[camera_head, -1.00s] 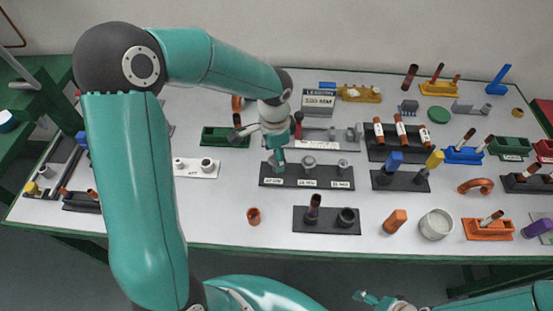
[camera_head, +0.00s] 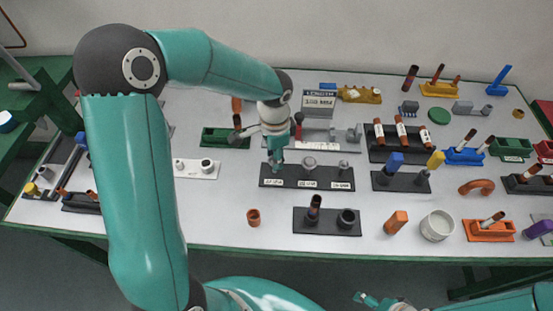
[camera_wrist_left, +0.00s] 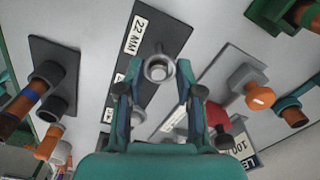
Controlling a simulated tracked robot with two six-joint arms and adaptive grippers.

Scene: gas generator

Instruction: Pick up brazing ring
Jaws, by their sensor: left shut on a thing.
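My left gripper (camera_head: 275,165) points down at the left end of a black labelled rack (camera_head: 325,184). The wrist view shows its fingertips (camera_wrist_left: 156,78) on either side of a small grey ring (camera_wrist_left: 158,68), which I take for the brazing ring, and the gripper is shut on it. The ring is by the "22 MM" label, and I cannot tell whether it is clear of the rack. Two more grey pieces, one in the middle (camera_head: 309,163) and one at the right (camera_head: 340,168), stand on the rack. My right gripper (camera_head: 370,299) is low at the bottom edge, its opening unclear.
A black stand (camera_head: 300,222) with a copper piece is in front of the rack. A copper ring (camera_head: 253,217) lies to its left. A white holder (camera_head: 193,170) is left of the rack and a grey fixture (camera_head: 330,141) behind it. Bare table lies near the front edge.

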